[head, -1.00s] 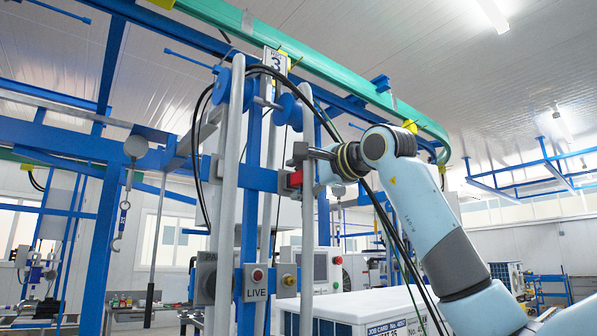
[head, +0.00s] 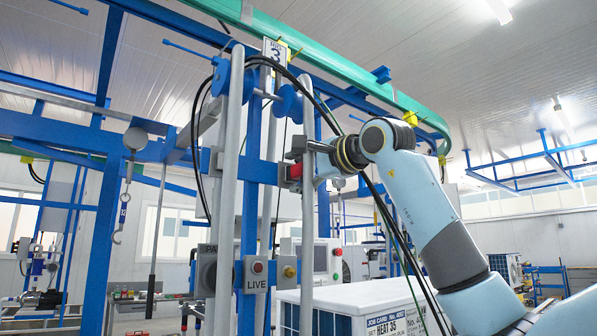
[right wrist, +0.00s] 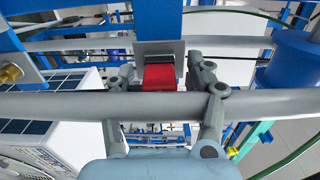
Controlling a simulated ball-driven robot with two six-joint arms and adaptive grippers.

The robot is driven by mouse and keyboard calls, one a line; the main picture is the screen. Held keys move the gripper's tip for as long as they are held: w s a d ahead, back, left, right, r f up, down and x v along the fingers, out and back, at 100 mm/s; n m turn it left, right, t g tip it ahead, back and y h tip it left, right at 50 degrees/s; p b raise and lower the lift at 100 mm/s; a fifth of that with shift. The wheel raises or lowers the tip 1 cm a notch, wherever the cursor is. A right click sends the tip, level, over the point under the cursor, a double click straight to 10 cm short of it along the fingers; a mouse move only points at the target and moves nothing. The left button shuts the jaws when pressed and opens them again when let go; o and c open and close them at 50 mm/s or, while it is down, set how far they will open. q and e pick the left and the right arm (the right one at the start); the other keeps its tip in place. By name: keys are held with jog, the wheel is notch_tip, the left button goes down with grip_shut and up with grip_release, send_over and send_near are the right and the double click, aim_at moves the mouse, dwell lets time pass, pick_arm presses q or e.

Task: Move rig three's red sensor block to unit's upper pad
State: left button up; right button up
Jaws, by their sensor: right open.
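The red sensor block (head: 294,171) sits on the blue frame of the rig marked 3 (head: 276,53). It also shows in the right wrist view (right wrist: 159,77), against a grey metal plate. My right gripper (head: 297,158) is at the block. In the right wrist view its open fingers (right wrist: 161,76) stand on either side of the block, with gaps visible. A grey pipe (right wrist: 70,105) crosses between the palm and the block. The white unit (head: 335,296) with a job card stands below. I cannot make out its upper pad. My left gripper is not in view.
Upright grey pipes (head: 229,150) and black hoses run close to my right gripper. A hook (head: 119,220) hangs at the left. A green overhead rail (head: 330,60) passes above.

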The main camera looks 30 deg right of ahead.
aim_at(307, 169)
dwell(0.4)
grip_shut()
dwell(0.4)
jog(key=shift+s, duration=0.1)
jog(key=shift+s+d+b, duration=0.15)
jog(key=shift+s+b, duration=0.55)
jog(key=shift+s, duration=0.75)
jog(key=shift+s+d+b, duration=0.1)
jog(key=shift+s+b, duration=0.55)
jog(key=shift+s, duration=0.8)
